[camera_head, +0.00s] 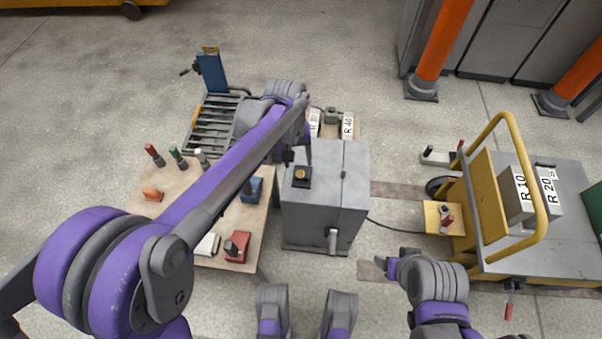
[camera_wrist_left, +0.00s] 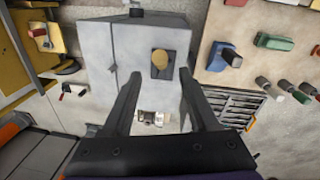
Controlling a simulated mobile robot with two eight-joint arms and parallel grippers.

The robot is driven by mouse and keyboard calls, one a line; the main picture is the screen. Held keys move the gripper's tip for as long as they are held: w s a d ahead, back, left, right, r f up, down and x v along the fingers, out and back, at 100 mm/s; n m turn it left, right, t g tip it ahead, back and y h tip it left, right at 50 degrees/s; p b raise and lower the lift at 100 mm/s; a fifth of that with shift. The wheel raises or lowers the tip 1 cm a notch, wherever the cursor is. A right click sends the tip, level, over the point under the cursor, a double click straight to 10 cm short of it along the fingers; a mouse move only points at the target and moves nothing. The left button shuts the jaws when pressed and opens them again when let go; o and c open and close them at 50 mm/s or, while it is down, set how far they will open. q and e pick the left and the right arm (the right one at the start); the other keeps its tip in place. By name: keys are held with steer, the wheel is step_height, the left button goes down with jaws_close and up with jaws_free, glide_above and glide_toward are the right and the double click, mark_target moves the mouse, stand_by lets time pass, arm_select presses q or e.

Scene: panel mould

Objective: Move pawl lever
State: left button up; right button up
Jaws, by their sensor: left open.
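A grey cabinet (camera_head: 345,185) stands in the middle of the head view. On its top is a dark square plate with a brass-coloured knob (camera_head: 300,174), which also shows in the wrist view (camera_wrist_left: 163,59). A short grey lever (camera_head: 332,240) hangs on the cabinet's front face. I cannot tell which part is the pawl lever. My left gripper (camera_head: 298,153) is over the cabinet top behind the knob. In the wrist view its open fingers (camera_wrist_left: 160,77) are apart, with nothing gripped between them. My right gripper (camera_head: 381,264) is low at right of the cabinet; its fingers are unclear.
A wooden table (camera_head: 255,225) with handles and small blocks stands left, partly behind my left arm. A yellow cart (camera_head: 555,235) with boxes labelled R 10 and R 20 stands right, with red-handled levers (camera_head: 508,312). A cable crosses the floor between cabinet and cart.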

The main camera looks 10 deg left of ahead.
mark_target(300, 173)
arm_select(q)
steer(key=f, duration=0.2)
steer(key=f+b, duration=0.1)
steer(key=f, duration=0.2)
steer(key=f+b, duration=0.1)
steer(key=f, duration=0.1)
steer(key=shift+d+f, duration=0.3)
jaws_close()
stand_by(1.0)
